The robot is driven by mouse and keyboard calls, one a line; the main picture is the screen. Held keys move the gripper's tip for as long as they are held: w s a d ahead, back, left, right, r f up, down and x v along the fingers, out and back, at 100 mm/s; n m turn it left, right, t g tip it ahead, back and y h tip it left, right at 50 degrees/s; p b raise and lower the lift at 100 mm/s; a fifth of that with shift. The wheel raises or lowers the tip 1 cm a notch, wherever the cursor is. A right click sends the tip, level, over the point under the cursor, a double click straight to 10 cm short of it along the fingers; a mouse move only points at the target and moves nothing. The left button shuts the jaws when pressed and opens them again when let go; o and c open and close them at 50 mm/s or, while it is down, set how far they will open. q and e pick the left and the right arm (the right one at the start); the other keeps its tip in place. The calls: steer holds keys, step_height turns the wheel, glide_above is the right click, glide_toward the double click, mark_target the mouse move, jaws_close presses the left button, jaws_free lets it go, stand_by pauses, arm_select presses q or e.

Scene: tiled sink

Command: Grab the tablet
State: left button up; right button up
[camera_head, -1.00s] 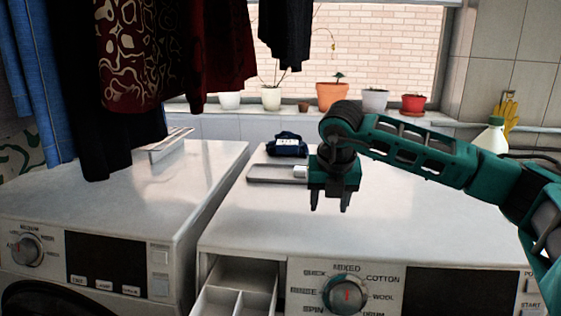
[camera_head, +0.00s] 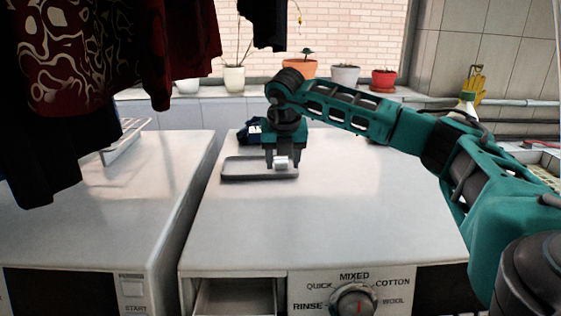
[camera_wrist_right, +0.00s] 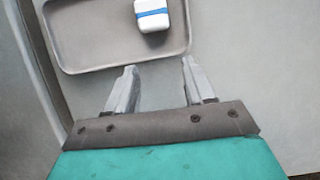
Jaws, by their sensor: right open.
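The tablet (camera_head: 282,163) is a small white block. In the right wrist view the tablet (camera_wrist_right: 152,15) shows a blue band around it. It lies in a shallow grey tray (camera_head: 232,177) on top of the right washing machine; the tray's rim also shows in the right wrist view (camera_wrist_right: 115,68). My right gripper (camera_head: 283,169) is open and empty. In the right wrist view its two fingertips (camera_wrist_right: 160,66) point toward the tray, with the tablet beyond them and apart from them. My left gripper is not in view.
The machine top (camera_head: 330,215) in front and to the right is clear. A detergent drawer (camera_head: 235,297) stands open at the front. Clothes (camera_head: 120,50) hang at the upper left.

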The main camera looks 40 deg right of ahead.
mark_target(281, 165)
steer(key=shift+w+d, duration=0.9)
steer(key=shift+w, duration=0.25)
steer(key=shift+w+d+p, duration=0.45)
steer(key=shift+w+d, duration=0.45)
steer(key=shift+w, duration=0.25)
steer(key=shift+x, duration=1.55)
steer(key=shift+s, duration=0.1)
steer(key=c, duration=0.8)
steer(key=shift+r, duration=0.15)
